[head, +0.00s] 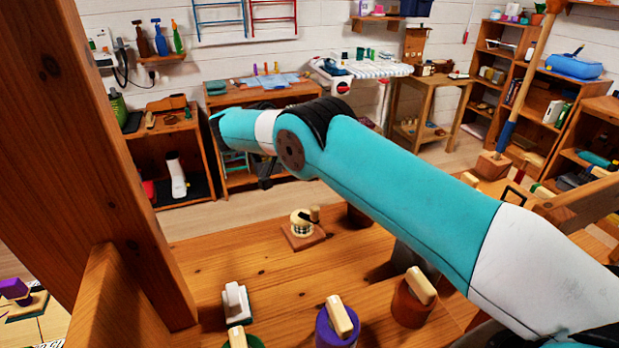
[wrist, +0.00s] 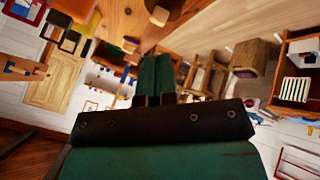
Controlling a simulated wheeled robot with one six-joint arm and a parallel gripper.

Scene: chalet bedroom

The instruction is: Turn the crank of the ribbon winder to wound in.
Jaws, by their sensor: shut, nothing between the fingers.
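What looks like the ribbon winder (head: 302,228) stands on the wooden tabletop (head: 215,262) in the head view. It has a square brown base, a cream spool with a dark patterned band, and a small dark part with a brown knob at its upper right. The exact angle of its crank is too small to tell. My gripper (head: 265,183) hangs above and beyond the winder, to its left, partly hidden by my arm. In the wrist view, my gripper (wrist: 154,75) has its two green fingers together with nothing between them. It is apart from the winder.
A thick wooden post (head: 110,130) blocks the left. The tabletop left of the winder is clear.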

